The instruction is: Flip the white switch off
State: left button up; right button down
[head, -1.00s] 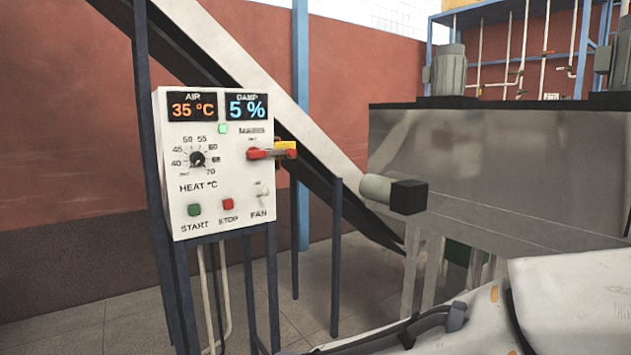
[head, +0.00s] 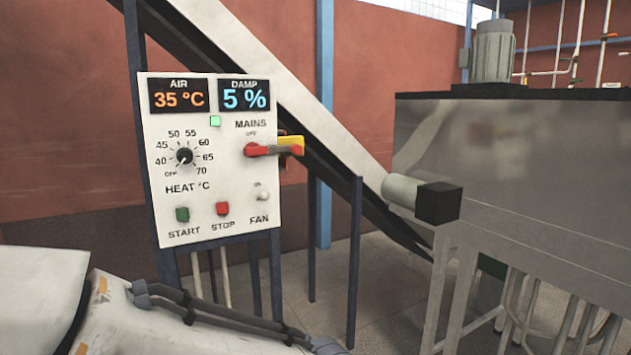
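The white switch (head: 264,195) is a small toggle with a round white knob, above the word FAN at the lower right of a white control panel (head: 215,165). Tiny lettering sits just above it, too small to read. I cannot tell its on or off position for sure. Neither gripper shows in the head view. A white arm link of mine with dark cables lies across the lower left, below the panel and apart from it.
The panel also has a red MAINS handle (head: 272,149) on a yellow part, a HEAT dial (head: 184,156), a green START button (head: 182,214) and a red STOP button (head: 222,209). A metal machine (head: 530,170) with a protruding grey motor (head: 401,190) stands at the right.

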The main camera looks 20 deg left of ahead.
aim_at(263, 195)
jog(key=u, duration=0.1)
jog(key=i, duration=0.65)
jog(key=u, duration=0.85)
jog(key=i, duration=0.4)
jog(key=u, duration=0.5)
